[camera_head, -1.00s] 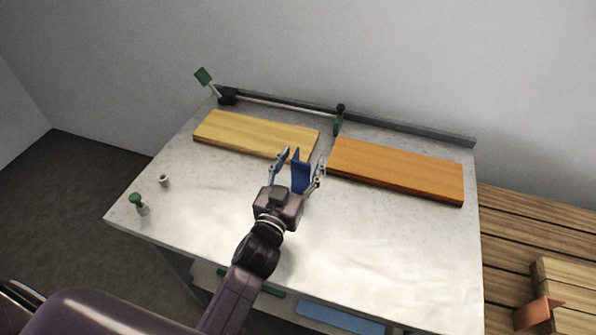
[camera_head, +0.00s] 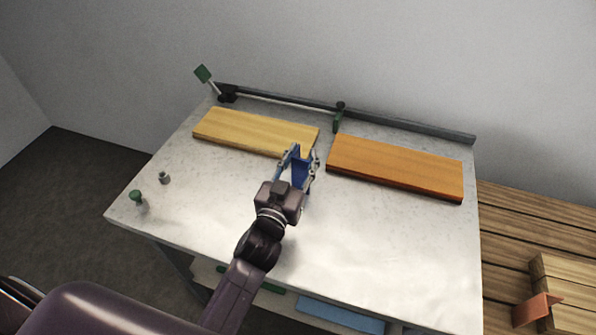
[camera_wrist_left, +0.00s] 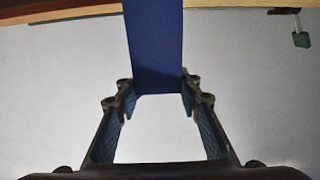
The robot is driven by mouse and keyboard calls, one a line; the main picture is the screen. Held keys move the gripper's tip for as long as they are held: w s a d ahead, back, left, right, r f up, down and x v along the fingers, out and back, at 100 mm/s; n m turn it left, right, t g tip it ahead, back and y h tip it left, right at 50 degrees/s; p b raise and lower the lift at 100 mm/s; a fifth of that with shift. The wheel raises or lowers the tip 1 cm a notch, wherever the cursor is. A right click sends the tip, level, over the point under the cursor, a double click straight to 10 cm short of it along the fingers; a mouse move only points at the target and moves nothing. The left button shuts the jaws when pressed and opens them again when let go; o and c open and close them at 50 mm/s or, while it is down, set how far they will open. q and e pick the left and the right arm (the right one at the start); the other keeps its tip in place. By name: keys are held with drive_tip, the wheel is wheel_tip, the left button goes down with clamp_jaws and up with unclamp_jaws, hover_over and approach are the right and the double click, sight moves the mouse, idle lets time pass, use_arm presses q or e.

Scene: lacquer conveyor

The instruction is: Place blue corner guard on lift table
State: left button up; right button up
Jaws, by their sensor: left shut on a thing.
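The blue corner guard (camera_head: 300,171) is between the fingers of my left gripper (camera_head: 298,160), over the middle of the table. In the left wrist view the guard (camera_wrist_left: 155,45) is a tall blue piece, with the fingertips of the left gripper (camera_wrist_left: 158,90) at its lower end. The left gripper is shut on it. I cannot tell from the pictures whether the guard touches the tabletop. The grey table (camera_head: 225,205) lies under the gripper. My right gripper is not in view.
A yellow wooden board (camera_head: 255,132) lies behind and left of the gripper, an orange-brown board (camera_head: 395,167) to the right. A green-topped peg (camera_head: 137,200) and small grey peg (camera_head: 164,178) stand at left. A rail (camera_head: 400,124) runs along the back. The table front is clear.

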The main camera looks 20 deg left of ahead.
use_arm(q)
clamp_jaws()
wheel_tip(320, 180, up, 20)
drive_tip(key=p, duration=0.1)
drive_tip(key=s+a+f, duration=0.1)
drive_tip(key=s+f, duration=0.5)
drive_tip(key=s, duration=0.4)
drive_tip(key=s+a+f+y, duration=0.1)
drive_tip(key=s+a+f, duration=0.1)
drive_tip(key=s+f, duration=0.5)
drive_tip(key=s, duration=0.4)
drive_tip(key=shift+s+a+f+n, duration=0.15)
drive_tip(key=shift+s+a+n, duration=0.05)
drive_tip(key=shift+a+n, duration=0.1)
